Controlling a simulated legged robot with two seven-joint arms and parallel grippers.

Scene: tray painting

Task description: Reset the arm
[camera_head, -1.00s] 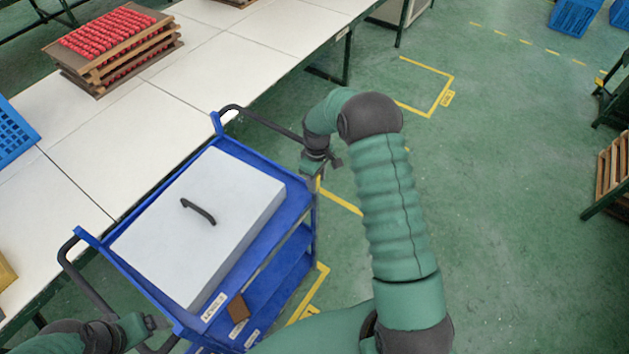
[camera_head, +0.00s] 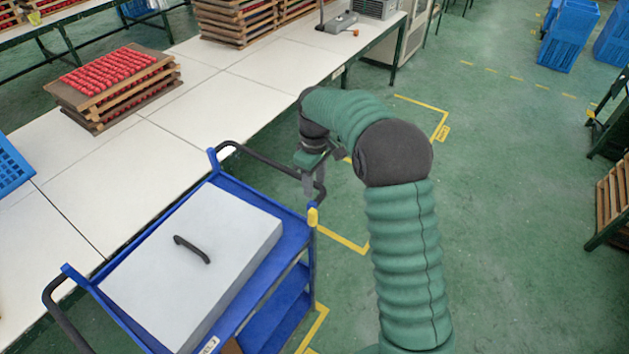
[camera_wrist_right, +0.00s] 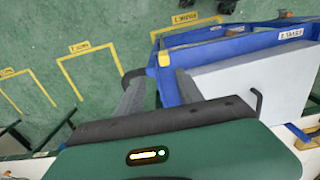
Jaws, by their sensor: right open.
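My right arm bends over the right side of a blue cart (camera_head: 290,232) in the head view. My right gripper (camera_head: 318,177) is open and empty, near the cart's far right corner and its dark handle. Whether it touches the handle is unclear. In the right wrist view, the gripper's green body fills the bottom, with the cart (camera_wrist_right: 170,92) just beyond. A white box lid (camera_head: 165,290) with a black handle (camera_head: 192,249) lies on the cart top. It also shows in the right wrist view (camera_wrist_right: 245,78). My left gripper is out of view.
A long white table (camera_head: 130,175) runs behind the cart, with stacked wooden trays of red items (camera_head: 118,85) on it. A blue basket (camera_head: 12,165) sits at the left edge. Green floor with yellow lines (camera_head: 500,200) is open on the right. Blue crates (camera_head: 572,35) stand far right.

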